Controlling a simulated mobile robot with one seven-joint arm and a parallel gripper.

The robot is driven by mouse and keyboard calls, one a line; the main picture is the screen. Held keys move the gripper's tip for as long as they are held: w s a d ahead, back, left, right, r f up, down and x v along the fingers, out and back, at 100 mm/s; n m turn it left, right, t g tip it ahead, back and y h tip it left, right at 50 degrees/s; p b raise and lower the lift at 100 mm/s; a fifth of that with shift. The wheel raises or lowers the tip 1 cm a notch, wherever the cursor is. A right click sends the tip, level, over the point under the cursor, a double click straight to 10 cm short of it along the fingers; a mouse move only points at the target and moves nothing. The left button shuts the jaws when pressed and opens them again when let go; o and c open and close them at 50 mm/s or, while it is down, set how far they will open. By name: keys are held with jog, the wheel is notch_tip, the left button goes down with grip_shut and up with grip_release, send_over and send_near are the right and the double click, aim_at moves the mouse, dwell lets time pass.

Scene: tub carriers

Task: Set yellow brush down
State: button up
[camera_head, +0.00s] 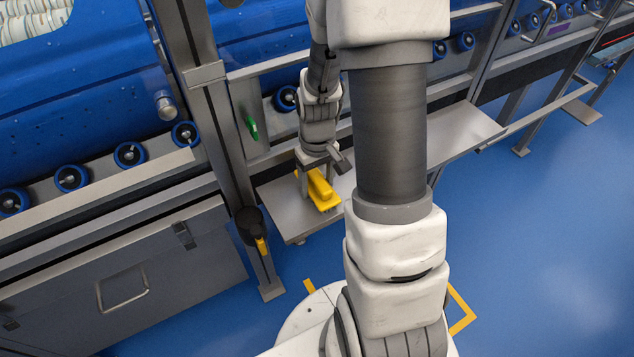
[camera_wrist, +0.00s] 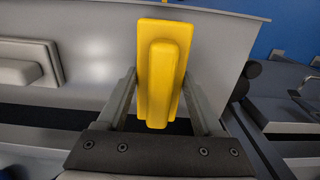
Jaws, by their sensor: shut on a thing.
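The yellow brush (camera_head: 320,190) is at the left part of a grey metal shelf (camera_head: 290,222). In the wrist view the brush (camera_wrist: 160,65) lies lengthwise between the two fingers, with its raised yellow handle facing the camera. My gripper (camera_head: 316,180) points down over the shelf and is shut on the brush. The fingers also show in the wrist view (camera_wrist: 160,95), one on each side of it. I cannot tell whether the underside of the brush touches the shelf. Part of the shelf is hidden behind my arm.
A grey upright post (camera_head: 232,120) stands left of the shelf. A dark holder (camera_head: 250,225) with a yellow item hangs near the shelf's left end. A green handle (camera_head: 251,128) is above. The shelf (camera_head: 455,130) is bare to the right of my arm.

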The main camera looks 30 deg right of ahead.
jog(key=shift+f, duration=0.2)
jog(key=o, duration=1.4)
jog(key=shift+r, duration=0.1)
jog(key=shift+o, duration=0.2)
jog(key=shift+r, duration=0.15)
